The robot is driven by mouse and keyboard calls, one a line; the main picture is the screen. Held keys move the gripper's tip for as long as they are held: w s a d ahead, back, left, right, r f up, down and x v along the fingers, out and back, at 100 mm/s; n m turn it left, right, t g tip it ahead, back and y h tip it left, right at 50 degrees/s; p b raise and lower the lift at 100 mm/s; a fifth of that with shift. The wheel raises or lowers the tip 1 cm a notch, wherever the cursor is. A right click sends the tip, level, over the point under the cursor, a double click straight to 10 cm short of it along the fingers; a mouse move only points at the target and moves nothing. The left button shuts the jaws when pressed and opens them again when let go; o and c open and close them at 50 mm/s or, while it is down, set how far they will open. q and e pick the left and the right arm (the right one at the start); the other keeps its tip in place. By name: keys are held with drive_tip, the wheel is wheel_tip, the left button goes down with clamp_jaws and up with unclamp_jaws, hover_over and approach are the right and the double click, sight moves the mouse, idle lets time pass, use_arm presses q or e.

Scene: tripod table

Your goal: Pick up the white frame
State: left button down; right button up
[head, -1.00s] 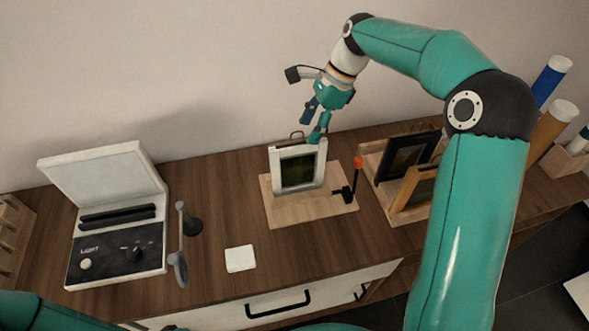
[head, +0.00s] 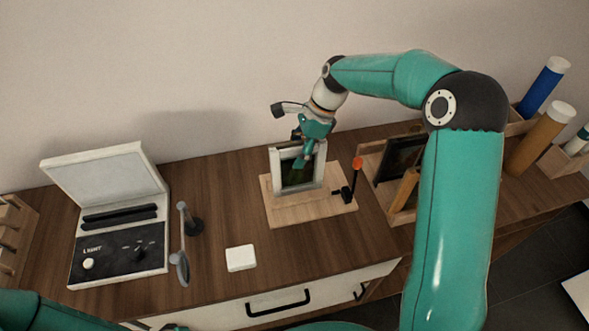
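The white frame (head: 318,167) stands upright on a light wooden base (head: 312,209) near the middle of the table, with a dark greenish picture inside. My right gripper (head: 300,149) is at the frame's top edge, pointing down. Its teal finger overlaps the front of the picture, and a darker finger shows behind and above the top bar. The fingers look apart; whether they touch the frame I cannot tell. The gripper hides part of the top bar. My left gripper is out of view; only part of that arm shows at the bottom left.
An orange-tipped lever (head: 352,180) stands at the base's right side. A wooden rack with dark and wooden frames (head: 402,157) is to the right. A light box (head: 118,240), a magnifier-like stand (head: 181,245) and a white square (head: 240,258) are to the left.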

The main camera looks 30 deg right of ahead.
clamp_jaws()
drive_tip(key=shift+r, duration=0.1)
idle(0.4)
